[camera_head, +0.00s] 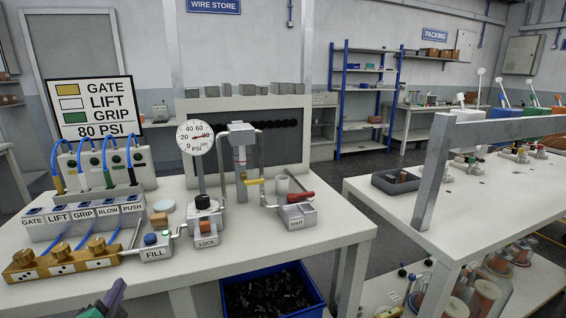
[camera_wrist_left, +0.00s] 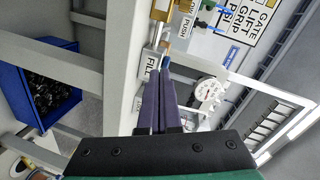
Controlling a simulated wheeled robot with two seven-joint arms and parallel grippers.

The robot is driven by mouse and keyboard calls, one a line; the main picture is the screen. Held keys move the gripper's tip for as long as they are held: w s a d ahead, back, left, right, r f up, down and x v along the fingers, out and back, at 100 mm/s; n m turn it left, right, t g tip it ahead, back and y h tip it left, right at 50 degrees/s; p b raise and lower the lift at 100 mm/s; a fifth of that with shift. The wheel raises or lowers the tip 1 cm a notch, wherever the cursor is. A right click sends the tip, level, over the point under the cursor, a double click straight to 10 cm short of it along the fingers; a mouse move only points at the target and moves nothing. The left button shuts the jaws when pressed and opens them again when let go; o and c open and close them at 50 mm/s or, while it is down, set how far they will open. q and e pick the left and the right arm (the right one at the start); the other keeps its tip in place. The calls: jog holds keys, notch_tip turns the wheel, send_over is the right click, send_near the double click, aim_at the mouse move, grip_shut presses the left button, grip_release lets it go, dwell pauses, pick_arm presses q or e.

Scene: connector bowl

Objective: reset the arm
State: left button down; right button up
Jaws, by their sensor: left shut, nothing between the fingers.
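My left gripper (camera_head: 115,292) shows at the bottom left of the head view, low in front of the table's front edge. In the left wrist view its two purple fingers (camera_wrist_left: 158,85) lie together, shut with nothing between them. Beyond the fingertips in that view is the FILL block (camera_wrist_left: 147,66). It also shows in the head view (camera_head: 155,250), on the white table (camera_head: 250,262). My right gripper is in neither view.
On the table stand a brass manifold (camera_head: 62,262), a pressure gauge (camera_head: 195,138), a LOCK unit (camera_head: 207,238) and a SHUT block (camera_head: 297,215). A blue bin (camera_head: 318,300) of dark parts is below the front edge. A second table (camera_head: 385,195) stands at right.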

pick_arm(q)
jog(key=s+d+f+n+g+h, duration=0.35)
jog(key=s+d+f+g, duration=0.25)
jog(key=s+f, duration=0.35)
jog(key=s+d+f+n+g+h, duration=0.2)
jog(key=s+d+f+n+g, duration=0.45)
jog(key=f, duration=0.45)
jog(key=s+f+m+p, duration=0.1)
jog(key=s+f, duration=0.1)
jog(key=f, duration=0.9)
jog(key=s+f+m+p, duration=0.1)
jog(key=s+f, duration=0.2)
jog(key=f, duration=0.8)
jog(key=s+a+f, duration=0.1)
jog(key=s+f, duration=0.4)
jog(key=s, duration=0.2)
jog(key=s+a+f+g+p, duration=0.1)
jog(key=s+a+f, duration=0.1)
jog(key=s+f, duration=0.3)
jog(key=s, duration=0.3)
jog(key=shift+s+a+f, duration=0.15)
jog(key=shift+s+f, duration=0.05)
jog(key=shift+f, duration=0.2)
jog(key=shift+g, duration=0.25)
dwell(0.9)
